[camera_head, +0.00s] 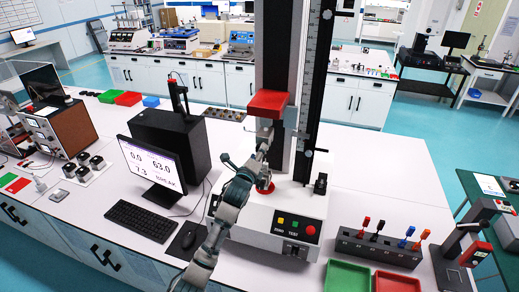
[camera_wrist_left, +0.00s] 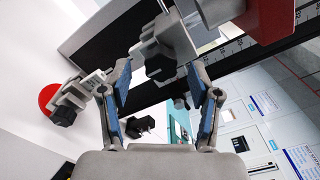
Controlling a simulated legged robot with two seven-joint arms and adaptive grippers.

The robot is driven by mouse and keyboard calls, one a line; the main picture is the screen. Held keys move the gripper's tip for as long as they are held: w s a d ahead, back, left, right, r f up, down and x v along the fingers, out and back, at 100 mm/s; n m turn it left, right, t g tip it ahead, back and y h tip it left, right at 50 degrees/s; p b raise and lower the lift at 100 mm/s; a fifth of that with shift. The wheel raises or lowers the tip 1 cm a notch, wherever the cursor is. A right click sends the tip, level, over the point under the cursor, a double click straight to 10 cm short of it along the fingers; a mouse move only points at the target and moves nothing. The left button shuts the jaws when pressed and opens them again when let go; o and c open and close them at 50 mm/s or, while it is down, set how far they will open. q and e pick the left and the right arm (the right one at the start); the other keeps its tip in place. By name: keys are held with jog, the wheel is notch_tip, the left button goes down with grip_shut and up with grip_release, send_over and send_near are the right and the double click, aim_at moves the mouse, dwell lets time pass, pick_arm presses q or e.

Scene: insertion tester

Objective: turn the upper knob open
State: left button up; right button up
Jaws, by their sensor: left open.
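The insertion tester's upper fixture hangs below the red crosshead (camera_head: 268,103). In the left wrist view, the upper knob (camera_wrist_left: 158,68) is black and blocky, on the grey fixture under the red crosshead block (camera_wrist_left: 272,18). My left gripper (camera_wrist_left: 160,78) is open, with its blue-padded fingers on either side of the upper knob near their tips. I see gaps beside the knob and no clear contact. A lower black knob (camera_wrist_left: 64,116) sits left of the fingers, near a red disc. In the head view my left gripper (camera_head: 247,164) is in front of the column, partly covering the fixture; the upper knob is not clear there.
The tester base (camera_head: 268,228) has several buttons. A monitor (camera_head: 152,168) and keyboard (camera_head: 141,220) stand to its left. A holder with coloured-handled tools (camera_head: 378,248), green and red trays (camera_head: 347,277) and a small stand (camera_head: 458,250) are at the right.

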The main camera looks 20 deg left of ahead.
pick_arm(q)
jog(key=shift+w, duration=0.9)
jog(key=c, duration=1.1)
jog(key=shift+c, duration=0.2)
